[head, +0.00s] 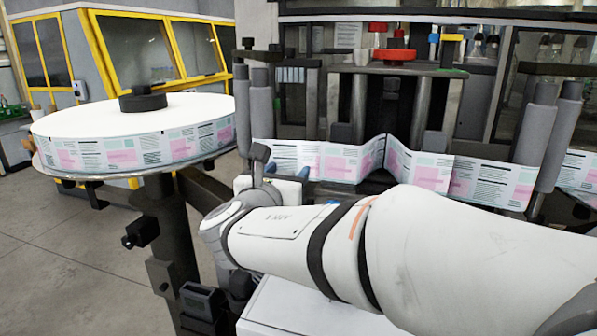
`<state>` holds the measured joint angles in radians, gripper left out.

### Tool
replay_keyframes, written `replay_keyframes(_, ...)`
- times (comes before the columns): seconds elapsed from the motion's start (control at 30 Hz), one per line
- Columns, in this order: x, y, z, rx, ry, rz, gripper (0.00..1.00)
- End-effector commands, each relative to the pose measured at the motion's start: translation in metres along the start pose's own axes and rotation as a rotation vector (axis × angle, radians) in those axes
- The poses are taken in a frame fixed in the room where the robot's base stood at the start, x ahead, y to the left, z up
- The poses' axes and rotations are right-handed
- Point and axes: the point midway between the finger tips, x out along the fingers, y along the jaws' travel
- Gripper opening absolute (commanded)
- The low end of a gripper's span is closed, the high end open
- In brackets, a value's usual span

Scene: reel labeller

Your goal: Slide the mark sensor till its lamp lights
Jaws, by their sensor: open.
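My arm crosses the lower right, and its wrist is in front of the machine. My gripper (287,172) is beyond the wrist, partly hidden by it; its blue-tipped fingers look apart, with nothing seen between them. It is close to the printed label web (337,162), which runs across the labeller between grey rollers. The web has pink and green blocks and bends at the middle. I cannot make out the mark sensor or its lamp for certain. My arm hides the area below the web.
A large label reel (120,118) with a black hub stands at left on a dark post (160,215). Grey rollers (535,125) rise at right. A red handwheel (395,55) tops the central dark frame. A yellow-framed enclosure (150,50) is behind. Floor at lower left is clear.

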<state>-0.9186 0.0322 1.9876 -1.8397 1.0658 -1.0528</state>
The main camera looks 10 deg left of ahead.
Motion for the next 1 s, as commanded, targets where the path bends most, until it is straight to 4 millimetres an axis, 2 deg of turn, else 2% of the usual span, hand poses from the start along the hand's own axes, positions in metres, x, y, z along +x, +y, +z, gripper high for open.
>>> replay_keyframes(0.13,0.0087,-0.0002,0.0004,0.0,-0.001,0.0,0.53)
replay_keyframes(0.4,0.0091,0.0005,0.0004,0.0,-0.001,0.002,0.51)
replay_keyframes(1.0,0.0083,0.0013,0.0003,0.001,0.0,0.003,0.02)
